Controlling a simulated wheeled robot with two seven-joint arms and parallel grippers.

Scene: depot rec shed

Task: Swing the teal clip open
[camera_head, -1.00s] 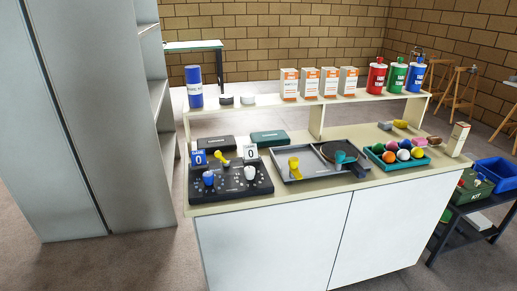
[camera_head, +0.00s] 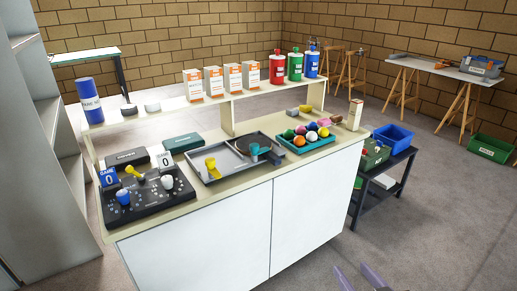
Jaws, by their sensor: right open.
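The teal clip (camera_head: 256,149) stands at the right part of a grey tray (camera_head: 226,178) on the counter, beside a dark round paddle (camera_head: 243,143). It is small here, and I cannot tell how far its arm is swung. A similar yellow clip (camera_head: 211,166) stands at the tray's left part. My right gripper (camera_head: 359,274) shows only its fingertips at the bottom edge. It is open and empty, over the floor in front of the counter, well away from the clip. My left gripper is out of view.
Left of the tray is a black scoreboard panel (camera_head: 150,200) with knobs. Right of it is a teal tray (camera_head: 309,147) of coloured balls. A raised shelf with bottles and boxes (camera_head: 213,83) runs behind. A dark low table (camera_head: 372,184) stands right; the floor in front is clear.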

